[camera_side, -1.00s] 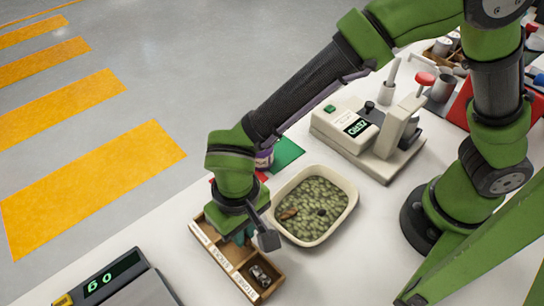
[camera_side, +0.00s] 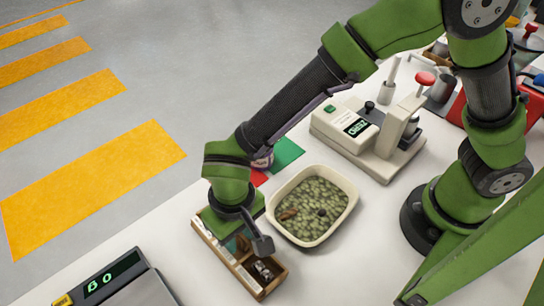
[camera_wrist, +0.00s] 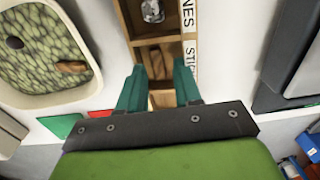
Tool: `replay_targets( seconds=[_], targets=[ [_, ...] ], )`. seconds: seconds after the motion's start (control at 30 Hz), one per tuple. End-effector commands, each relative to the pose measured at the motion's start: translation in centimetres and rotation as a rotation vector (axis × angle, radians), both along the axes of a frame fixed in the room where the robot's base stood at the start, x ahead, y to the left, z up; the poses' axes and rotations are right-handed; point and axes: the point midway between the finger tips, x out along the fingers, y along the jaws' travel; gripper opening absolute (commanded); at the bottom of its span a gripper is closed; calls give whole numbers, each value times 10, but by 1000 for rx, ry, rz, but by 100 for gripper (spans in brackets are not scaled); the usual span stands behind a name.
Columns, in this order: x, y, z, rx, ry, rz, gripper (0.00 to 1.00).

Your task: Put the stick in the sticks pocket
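A wooden divided tray (camera_side: 268,289) stands at the front, beneath my wrist in the side view. In the wrist view, its middle pocket (camera_wrist: 178,47), labelled "STIC…", holds a brown stick-like piece (camera_wrist: 157,65). My gripper (camera_wrist: 159,68) has its two teal fingers apart, one on each side of this piece as seen; I cannot tell whether they touch it. In the side view the fingers are mostly hidden behind the wrist. Another brown piece (camera_wrist: 72,68) lies on the green seeds in the cream tub (camera_wrist: 98,80).
A dark stone lies in the tub, right of the brown piece in the side view. The end pocket holds a shiny metal piece (camera_side: 263,270). A scale (camera_side: 120,280) stands front left, a cream device (camera_side: 365,135) behind the tub. Red and green mats (camera_side: 287,153) lie near the table edge.

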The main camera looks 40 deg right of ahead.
Motion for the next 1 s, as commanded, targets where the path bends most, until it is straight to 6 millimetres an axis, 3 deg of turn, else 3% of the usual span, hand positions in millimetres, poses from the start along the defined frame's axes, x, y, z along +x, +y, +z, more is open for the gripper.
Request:
replay_targets(
  seconds=[0.3, 0.57, 0.67, 0.77, 0.9, 1.0],
  targets=[
    [-1, -2, 67, -2, 4, -6, 40],
    [-2, -3, 100, -1, 5, -7, 40],
    [4, -14, 112, 14, -5, -20, 40],
    [18, -45, 133, 59, -38, -60, 40],
    [35, -119, 172, 148, -132, -140, 40],
    [33, -174, 194, 205, -224, -202, 40]
  ],
)
